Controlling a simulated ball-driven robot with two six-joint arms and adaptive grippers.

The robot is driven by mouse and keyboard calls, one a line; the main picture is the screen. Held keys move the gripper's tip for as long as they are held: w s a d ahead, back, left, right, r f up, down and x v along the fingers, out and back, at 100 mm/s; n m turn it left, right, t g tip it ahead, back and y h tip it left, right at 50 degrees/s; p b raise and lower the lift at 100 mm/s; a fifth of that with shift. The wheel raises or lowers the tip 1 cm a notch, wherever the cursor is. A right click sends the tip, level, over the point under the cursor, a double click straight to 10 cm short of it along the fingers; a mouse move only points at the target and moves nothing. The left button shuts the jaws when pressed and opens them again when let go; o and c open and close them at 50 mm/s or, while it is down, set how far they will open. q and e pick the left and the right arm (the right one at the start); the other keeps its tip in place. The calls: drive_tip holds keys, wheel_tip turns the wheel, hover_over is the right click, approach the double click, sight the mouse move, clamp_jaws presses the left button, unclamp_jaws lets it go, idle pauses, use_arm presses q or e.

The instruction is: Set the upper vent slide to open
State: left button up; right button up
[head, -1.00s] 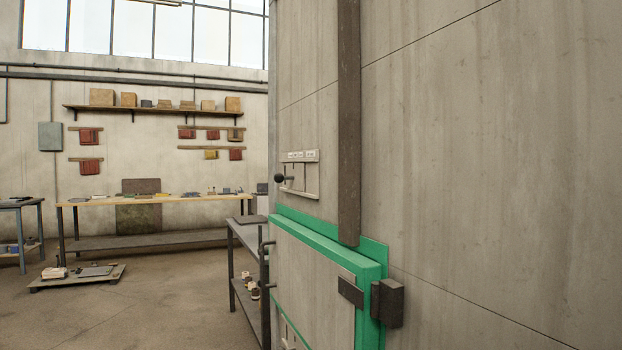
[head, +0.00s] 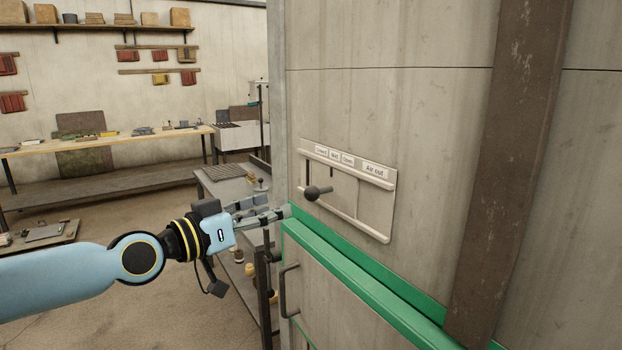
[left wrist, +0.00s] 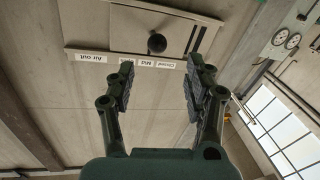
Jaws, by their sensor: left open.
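The upper vent slide is a pale panel (head: 375,205) on the grey wall, with a dark round knob (head: 312,193) sticking out near its left end. Small labels above it read Closed, Mid, Open and Air out (head: 375,169). The knob's exact setting against the labels is hard to tell. My left gripper (head: 277,206) is to the left of the knob and slightly lower in the head view. In the left wrist view the panel is upside down, and the knob (left wrist: 157,43) shows between the open fingers (left wrist: 161,63), apart from them. My right gripper is out of view.
A green-framed door (head: 370,285) with a dark handle (head: 288,290) lies just below the panel. A rusty vertical beam (head: 510,170) stands to the right. A grey shelf bench (head: 225,182) is behind my gripper, and a long workbench (head: 110,142) stands at the back.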

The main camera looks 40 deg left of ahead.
sight(306, 197)
use_arm(q)
drive_tip(key=w, duration=0.3)
drive_tip(key=w+d+b, duration=0.1)
drive_tip(key=w, duration=0.2)
drive_tip(key=w+d, duration=0.1)
drive_tip(key=w, duration=0.2)
drive_tip(key=shift+w+d+b, duration=0.1)
drive_tip(key=shift+w+b, duration=0.15)
drive_tip(key=shift+b, duration=0.1)
drive_tip(key=shift+w+d, duration=0.1)
drive_tip(key=shift+w, duration=0.3)
drive_tip(key=c, duration=0.8)
clamp_jaws()
